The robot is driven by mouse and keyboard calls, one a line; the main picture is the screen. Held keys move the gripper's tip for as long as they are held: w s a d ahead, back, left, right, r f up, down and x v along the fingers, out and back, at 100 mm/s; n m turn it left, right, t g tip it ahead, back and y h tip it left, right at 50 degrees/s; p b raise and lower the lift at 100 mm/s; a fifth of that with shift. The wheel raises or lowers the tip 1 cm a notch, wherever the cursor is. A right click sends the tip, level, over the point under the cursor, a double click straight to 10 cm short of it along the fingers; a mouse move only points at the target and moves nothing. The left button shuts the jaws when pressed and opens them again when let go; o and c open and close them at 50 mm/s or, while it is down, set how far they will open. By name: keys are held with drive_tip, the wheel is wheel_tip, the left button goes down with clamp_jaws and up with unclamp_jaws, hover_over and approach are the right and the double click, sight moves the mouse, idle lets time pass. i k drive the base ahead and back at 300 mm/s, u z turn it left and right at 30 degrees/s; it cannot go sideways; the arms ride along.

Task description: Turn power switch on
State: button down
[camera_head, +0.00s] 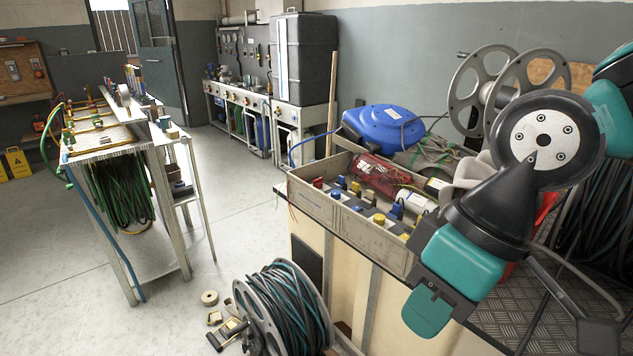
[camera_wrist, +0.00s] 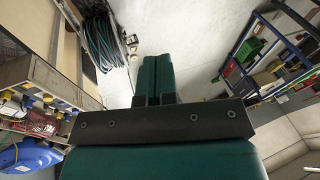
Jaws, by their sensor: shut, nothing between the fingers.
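My gripper (camera_head: 428,312) is at the lower right in the head view, its teal end angled down in front of the workbench. In the wrist view its two teal fingers (camera_wrist: 156,62) lie side by side, shut and empty. A grey panel box (camera_head: 345,219) with blue and yellow sockets or knobs along its front stands on the bench, left of my gripper. The box also shows at the left edge of the wrist view (camera_wrist: 28,73). I cannot tell which part, if any, is the power switch. My gripper is apart from the box.
A blue case (camera_head: 383,127) stands behind the box. A hose reel (camera_head: 284,312) sits on the floor left of the bench. A metal reel (camera_head: 512,85) stands at the back right. A rack table (camera_head: 110,146) is at the left. The floor between is mostly clear.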

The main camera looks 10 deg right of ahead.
sight(318, 183)
drive_tip(key=u, duration=0.4)
drive_tip(key=k, duration=0.45)
drive_tip(key=u, duration=1.1)
drive_tip(key=i, duration=1.7)
drive_tip(key=z, duration=0.9)
drive_tip(key=i, duration=0.8)
drive_tip(key=z, duration=1.35)
drive_tip(key=i, duration=0.3)
drive_tip(key=z, duration=0.15)
